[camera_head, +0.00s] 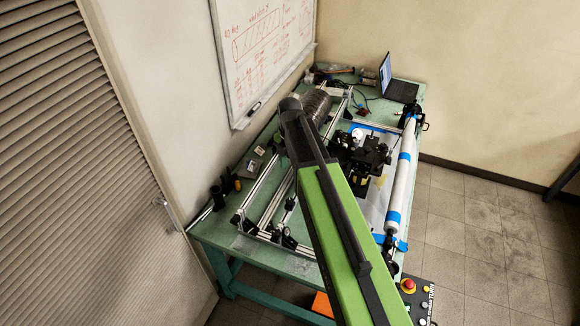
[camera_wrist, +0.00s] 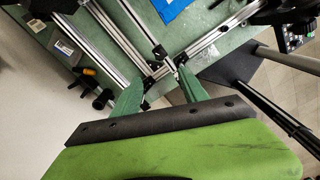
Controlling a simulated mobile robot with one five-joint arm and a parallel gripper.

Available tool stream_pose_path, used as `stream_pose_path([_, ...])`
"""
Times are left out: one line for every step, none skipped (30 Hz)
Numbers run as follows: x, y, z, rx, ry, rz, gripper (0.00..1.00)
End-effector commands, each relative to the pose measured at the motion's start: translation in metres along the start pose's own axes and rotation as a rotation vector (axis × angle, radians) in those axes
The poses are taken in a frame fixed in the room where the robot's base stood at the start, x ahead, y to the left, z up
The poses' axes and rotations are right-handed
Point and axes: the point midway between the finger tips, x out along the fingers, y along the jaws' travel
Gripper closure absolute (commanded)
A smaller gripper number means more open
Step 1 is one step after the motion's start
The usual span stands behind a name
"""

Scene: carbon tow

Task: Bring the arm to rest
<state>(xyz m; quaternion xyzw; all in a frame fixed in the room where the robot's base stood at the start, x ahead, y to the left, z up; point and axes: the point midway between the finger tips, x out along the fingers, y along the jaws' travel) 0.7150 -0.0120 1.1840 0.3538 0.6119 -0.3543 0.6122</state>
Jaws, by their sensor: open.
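My gripper (camera_wrist: 161,74) shows in the wrist view as two green fingers standing apart beyond a dark bar on a lime body. It is open, with nothing between the fingers. Behind the fingers lie the corner of a metal rail frame and the table edge. In the head view my lime and black arm reaches from the bottom edge up across the green table (camera_head: 213,232), its far end in front of the rail frame (camera_head: 262,192). I cannot make out the fingers in that view.
A dark wound cylinder (camera_head: 317,104), a black mechanism (camera_head: 360,152) and a white tube with blue bands (camera_head: 402,180) occupy the table. A laptop (camera_head: 398,85) stands at the back. A whiteboard (camera_head: 265,55) hangs on the left wall. Tiled floor lies open at right.

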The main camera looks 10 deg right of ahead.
Motion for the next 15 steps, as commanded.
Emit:
stream_pose_path([0.001,0.0,0.0,0.0,0.0,0.0,0.49])
stream_pose_path([0.001,0.0,0.0,0.0,0.0,0.0,0.49])
stream_pose_path([0.001,0.0,0.0,0.0,0.0,0.0,0.49])
stream_pose_path([0.001,0.0,0.0,0.0,0.0,0.0,0.49])
stream_pose_path([0.001,0.0,0.0,0.0,0.0,0.0,0.49])
stream_pose_path([0.001,0.0,0.0,0.0,0.0,0.0,0.49])
stream_pose_path([0.001,0.0,0.0,0.0,0.0,0.0,0.49])
stream_pose_path([0.001,0.0,0.0,0.0,0.0,0.0,0.49])
stream_pose_path([0.005,0.0,0.0,0.0,0.0,0.0,0.49])
stream_pose_path([0.011,0.0,0.0,-0.001,0.0,0.0,0.49])
stream_pose_path([0.019,0.0,-0.001,-0.001,0.0,0.0,0.49])
stream_pose_path([0.032,0.001,-0.001,-0.002,0.0,0.0,0.49])
stream_pose_path([0.044,0.001,-0.002,-0.003,0.0,0.0,0.49])
stream_pose_path([0.057,-0.001,-0.004,-0.004,0.0,0.0,0.49])
stream_pose_path([0.076,-0.006,-0.008,-0.005,0.0,0.0,0.49])
